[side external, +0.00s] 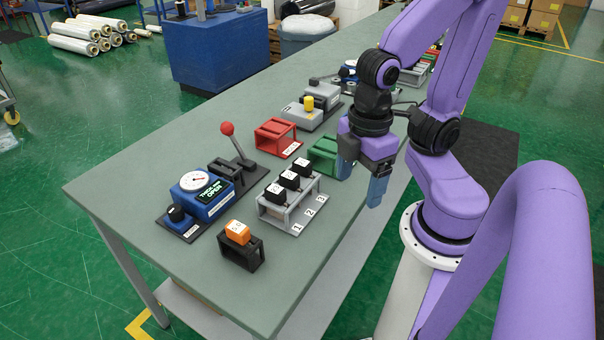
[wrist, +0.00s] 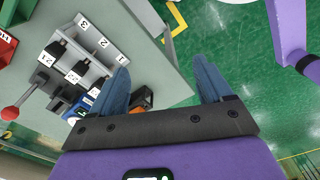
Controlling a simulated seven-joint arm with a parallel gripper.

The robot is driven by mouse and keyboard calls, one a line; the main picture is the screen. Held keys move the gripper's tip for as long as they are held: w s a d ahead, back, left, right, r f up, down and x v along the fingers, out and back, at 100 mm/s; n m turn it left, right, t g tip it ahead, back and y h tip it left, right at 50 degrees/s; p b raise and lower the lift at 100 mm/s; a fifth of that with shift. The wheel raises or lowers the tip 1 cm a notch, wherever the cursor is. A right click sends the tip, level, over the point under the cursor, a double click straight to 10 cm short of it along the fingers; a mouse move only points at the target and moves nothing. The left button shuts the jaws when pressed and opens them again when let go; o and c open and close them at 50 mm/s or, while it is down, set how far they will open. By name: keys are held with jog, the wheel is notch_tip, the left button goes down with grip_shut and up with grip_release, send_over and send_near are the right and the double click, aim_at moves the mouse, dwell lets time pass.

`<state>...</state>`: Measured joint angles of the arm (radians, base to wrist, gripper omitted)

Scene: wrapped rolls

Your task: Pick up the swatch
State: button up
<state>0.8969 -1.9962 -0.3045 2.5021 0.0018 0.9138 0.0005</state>
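No thing in view is clearly labelled as the swatch, and I cannot tell which piece it is. An orange block (side external: 238,232) sits in a small black stand (side external: 243,257) at the table's near left. In the wrist view the orange block (wrist: 146,92) is partly hidden behind one finger. Several black-bodied pieces with white labels (side external: 289,180) stand in a grey rack (side external: 273,214) numbered 1, 2, 3. My gripper (side external: 364,178) is raised near the table's right edge, right of the grey rack. Its blue fingers (wrist: 164,82) are spread apart with nothing between them.
A blue gauge device (side external: 205,196) reading OPEN and a red-knobbed lever (side external: 236,145) stand left of the rack. A red rack (side external: 275,137) and green rack (side external: 324,153) stand behind. The table's (side external: 140,185) left part is clear.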

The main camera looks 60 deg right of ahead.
notch_tip(320, 180, up, 6)
jog(key=n, duration=0.5)
send_over(302, 162)
notch_tip(302, 162, down, 17)
jog(key=shift+f, duration=0.2)
dwell(0.4)
jog(key=c, duration=0.9)
